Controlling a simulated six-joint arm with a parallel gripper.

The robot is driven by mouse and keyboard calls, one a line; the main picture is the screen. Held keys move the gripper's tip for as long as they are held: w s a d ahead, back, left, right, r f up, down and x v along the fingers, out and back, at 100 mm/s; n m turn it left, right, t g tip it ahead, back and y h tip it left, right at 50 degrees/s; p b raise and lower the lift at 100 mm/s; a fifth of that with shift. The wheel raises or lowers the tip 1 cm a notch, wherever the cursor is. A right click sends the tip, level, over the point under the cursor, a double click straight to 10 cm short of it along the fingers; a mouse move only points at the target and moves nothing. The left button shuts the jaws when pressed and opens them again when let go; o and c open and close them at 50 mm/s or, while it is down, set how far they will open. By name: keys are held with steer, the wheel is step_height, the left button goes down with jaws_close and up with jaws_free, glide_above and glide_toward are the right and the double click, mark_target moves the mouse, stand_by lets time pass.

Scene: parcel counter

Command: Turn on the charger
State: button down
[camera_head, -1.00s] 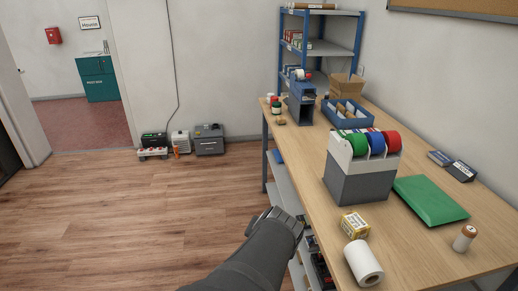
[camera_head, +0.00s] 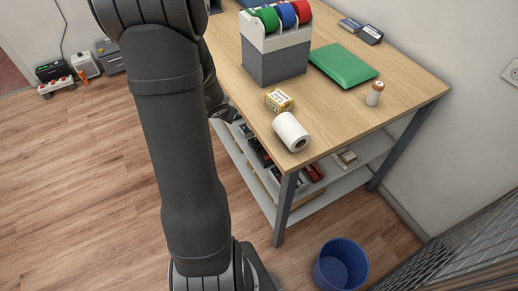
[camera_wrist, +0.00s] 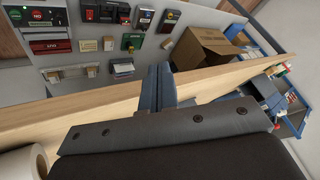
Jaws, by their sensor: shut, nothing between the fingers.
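No device in view is clearly labelled as a charger. In the head view, a black box with a small green light (camera_head: 55,71) stands on the floor at the far left, behind a white power strip with red switches (camera_head: 57,87). In the wrist view, several small devices sit on a grey surface, among them a red and green unit (camera_wrist: 48,30) and a black unit (camera_wrist: 106,12); I cannot tell whether one is the charger. My gripper (camera_wrist: 158,84) is shut and empty, in front of the table's wooden edge (camera_wrist: 95,112). My arm mostly hides it in the head view.
A blue bin (camera_head: 340,264) stands by the near leg.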

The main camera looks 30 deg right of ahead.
steer(key=d+f+m+g+h, duration=0.2)
steer(key=d+f, duration=0.3)
steer(key=f, duration=0.7)
steer(key=d+f+m+g+h, duration=0.2)
steer(key=d+f+m+g, duration=0.2)
steer(key=f, duration=0.8)
steer(key=shift+w+d+f+m+g, duration=0.3)
steer(key=shift+d+f, duration=0.1)
steer(key=shift+d, duration=0.45)
glide_above(267, 158)
steer(key=a, duration=0.2)
steer(key=f, duration=0.8)
steer(key=shift+d+f, duration=0.15)
steer(key=shift+d, duration=0.1)
steer(key=shift+a+f, duration=0.15)
steer(key=shift+f, duration=0.4)
steer(key=shift+a+f, duration=0.15)
steer(key=shift+f, duration=0.35)
steer(key=shift+a+f, duration=0.1)
steer(key=shift+f, duration=0.65)
